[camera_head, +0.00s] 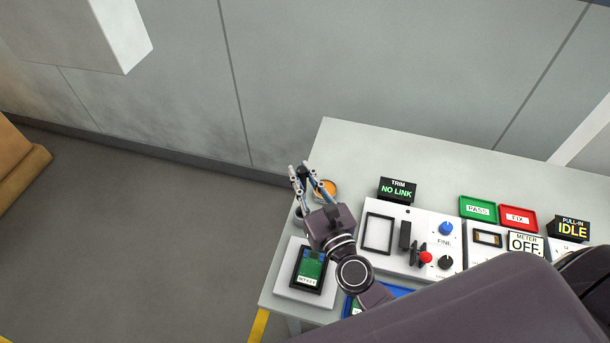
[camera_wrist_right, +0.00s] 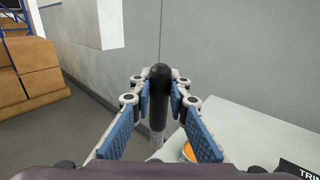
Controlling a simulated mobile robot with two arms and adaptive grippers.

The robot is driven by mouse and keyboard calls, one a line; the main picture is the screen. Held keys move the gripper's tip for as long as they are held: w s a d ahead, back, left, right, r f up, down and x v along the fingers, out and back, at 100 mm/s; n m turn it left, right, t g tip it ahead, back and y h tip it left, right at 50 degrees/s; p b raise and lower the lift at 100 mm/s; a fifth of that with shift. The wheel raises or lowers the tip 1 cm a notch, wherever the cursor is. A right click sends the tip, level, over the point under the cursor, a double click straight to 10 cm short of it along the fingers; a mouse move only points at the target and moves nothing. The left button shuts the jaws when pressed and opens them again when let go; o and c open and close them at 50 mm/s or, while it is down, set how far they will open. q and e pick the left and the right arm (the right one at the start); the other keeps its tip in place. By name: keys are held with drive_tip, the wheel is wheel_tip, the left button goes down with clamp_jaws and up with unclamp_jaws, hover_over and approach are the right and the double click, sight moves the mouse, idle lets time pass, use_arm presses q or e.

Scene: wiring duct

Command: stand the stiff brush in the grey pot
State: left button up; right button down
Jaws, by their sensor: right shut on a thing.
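My right gripper (camera_head: 302,172) is over the far left corner of the table. In the right wrist view the right gripper (camera_wrist_right: 158,92) is shut on the stiff brush (camera_wrist_right: 159,82), a black upright handle between the blue finger pads. A paler grey part shows below the handle; I cannot tell whether it belongs to the brush or to something beneath. My left gripper is not in view.
An orange round dish (camera_head: 325,188) stands right of my gripper. A white stand with a green board (camera_head: 308,271) is at the table's left edge. The back of the table is clear.

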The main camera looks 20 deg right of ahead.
drive_tip(key=shift+s+f+b, duration=0.35)
drive_tip(key=shift+f+b, duration=0.15)
drive_tip(key=shift+b, duration=0.1)
drive_tip(key=shift+f, duration=0.35)
drive_tip(key=shift+w+f+b, duration=0.2)
drive_tip(key=shift+f+b, duration=0.55)
drive_tip(key=shift+b, duration=0.2)
drive_tip(key=shift+s+f+b, duration=0.1)
drive_tip(key=shift+f+b, duration=0.8)
drive_tip(key=shift+f, duration=0.05)
wheel_tip(320, 180, down, 3)
drive_tip(key=b, duration=0.2)
drive_tip(key=shift+r+b, duration=0.2)
drive_tip(key=shift+b, duration=0.15)
drive_tip(key=shift+f+b, duration=0.45)
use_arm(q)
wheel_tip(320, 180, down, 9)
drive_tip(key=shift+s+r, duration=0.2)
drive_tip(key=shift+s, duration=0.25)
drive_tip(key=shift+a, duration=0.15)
use_arm(e)
drive_tip(key=c, duration=1.8)
unclamp_jaws()
